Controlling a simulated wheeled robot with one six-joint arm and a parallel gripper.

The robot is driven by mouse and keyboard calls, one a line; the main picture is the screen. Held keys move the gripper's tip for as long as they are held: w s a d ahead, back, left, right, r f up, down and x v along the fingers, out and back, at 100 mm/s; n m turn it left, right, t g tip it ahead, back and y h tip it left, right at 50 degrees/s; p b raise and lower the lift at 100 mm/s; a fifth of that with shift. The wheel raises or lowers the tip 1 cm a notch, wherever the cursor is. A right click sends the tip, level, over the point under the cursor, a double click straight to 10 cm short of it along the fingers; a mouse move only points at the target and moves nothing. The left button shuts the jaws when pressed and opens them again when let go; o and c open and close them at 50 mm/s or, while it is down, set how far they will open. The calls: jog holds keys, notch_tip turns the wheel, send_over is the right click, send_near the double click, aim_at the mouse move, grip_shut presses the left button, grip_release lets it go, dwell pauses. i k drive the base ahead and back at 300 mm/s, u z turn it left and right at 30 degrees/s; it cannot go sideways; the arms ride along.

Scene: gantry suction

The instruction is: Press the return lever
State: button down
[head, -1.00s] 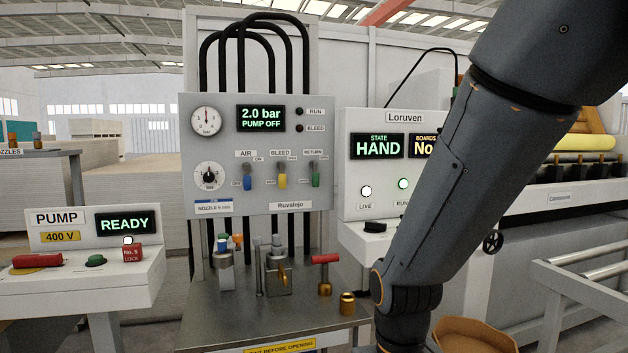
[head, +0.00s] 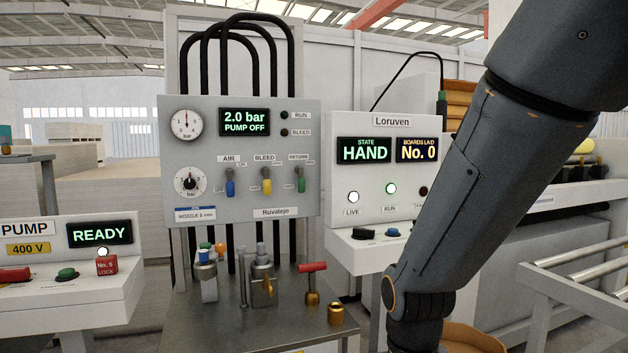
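The return lever (head: 301,184) is the green-handled one at the right of three levers on the grey Ruvalejo panel (head: 245,208). Its handle hangs down below the RETURN label. The blue AIR lever (head: 230,187) and the yellow BLEED lever (head: 267,186) are to its left, also hanging down. The panel display (head: 245,122) reads 2.0 bar, PUMP OFF. My arm comes down on the right side of the head view, apart from the panel. My gripper is below the picture edge and not visible.
The PUMP box (head: 70,290) at left reads READY. The Loruven box (head: 392,210) at right reads HAND, No. 0. Space before the levers is clear.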

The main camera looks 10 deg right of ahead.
aim_at(300, 170)
jog(key=z, duration=0.05)
jog(key=i, duration=1.05)
jog(key=u, duration=0.4)
